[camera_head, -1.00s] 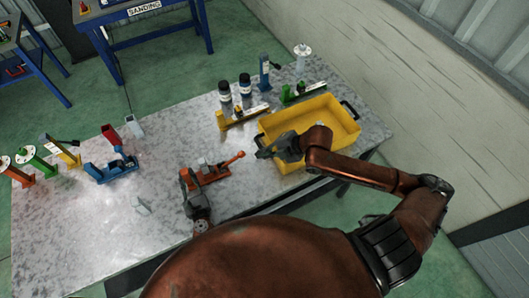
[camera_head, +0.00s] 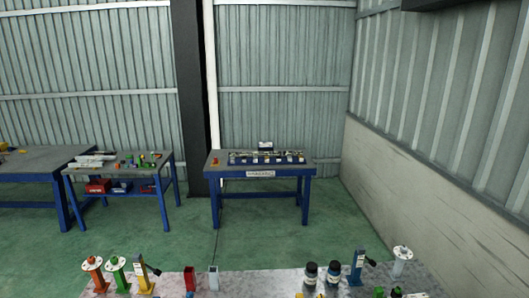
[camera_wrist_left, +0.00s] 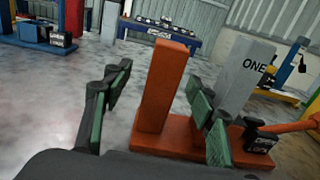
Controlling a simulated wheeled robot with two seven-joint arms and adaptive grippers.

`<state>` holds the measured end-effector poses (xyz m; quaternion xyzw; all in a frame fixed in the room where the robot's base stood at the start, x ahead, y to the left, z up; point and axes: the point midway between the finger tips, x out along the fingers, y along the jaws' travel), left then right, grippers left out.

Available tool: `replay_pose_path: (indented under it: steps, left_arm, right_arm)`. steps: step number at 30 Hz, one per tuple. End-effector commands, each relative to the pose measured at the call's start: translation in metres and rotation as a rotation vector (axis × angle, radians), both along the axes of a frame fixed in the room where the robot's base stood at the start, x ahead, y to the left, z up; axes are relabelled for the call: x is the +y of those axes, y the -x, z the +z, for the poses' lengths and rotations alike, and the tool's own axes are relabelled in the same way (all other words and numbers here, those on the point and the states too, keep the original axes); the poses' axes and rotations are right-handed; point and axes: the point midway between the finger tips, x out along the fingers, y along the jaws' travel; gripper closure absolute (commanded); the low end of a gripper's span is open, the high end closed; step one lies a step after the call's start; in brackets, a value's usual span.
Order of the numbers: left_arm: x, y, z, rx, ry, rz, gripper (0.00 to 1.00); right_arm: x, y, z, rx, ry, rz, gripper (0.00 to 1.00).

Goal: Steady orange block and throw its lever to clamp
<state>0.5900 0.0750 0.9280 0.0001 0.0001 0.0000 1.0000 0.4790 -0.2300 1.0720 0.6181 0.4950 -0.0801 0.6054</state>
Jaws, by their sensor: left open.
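The orange block (camera_wrist_left: 165,85) stands upright on its orange base in the left wrist view. My left gripper (camera_wrist_left: 158,80) is open, with one green-padded finger left of the block and the other at its right. A gap shows on the left; I cannot tell whether the right finger touches. The orange lever (camera_wrist_left: 292,127) sticks out to the right from a dark fitting (camera_wrist_left: 259,138) on the base. A grey block marked "ONE" (camera_wrist_left: 245,78) stands upright behind the right finger. My right gripper is out of view.
In the head view, orange, green and yellow fixtures (camera_head: 143,275) stand at the table's left. Two dark bottles (camera_head: 311,273) and a blue fixture (camera_head: 357,267) stand at its right. Blue workbenches (camera_head: 259,166) stand beyond the green floor.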

Motion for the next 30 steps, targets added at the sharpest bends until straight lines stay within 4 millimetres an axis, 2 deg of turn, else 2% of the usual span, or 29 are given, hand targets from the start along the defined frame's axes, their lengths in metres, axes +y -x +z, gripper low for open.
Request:
replay_pose_path:
  steps: [8,30]
  left_arm:
    - [0.000,0.003,-0.001,0.001,0.000,0.000,0.48]
    - [0.000,0.072,-0.001,0.002,0.000,0.000,0.48]
  right_arm:
    - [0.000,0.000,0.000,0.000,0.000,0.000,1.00]
    - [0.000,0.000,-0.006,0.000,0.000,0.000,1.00]
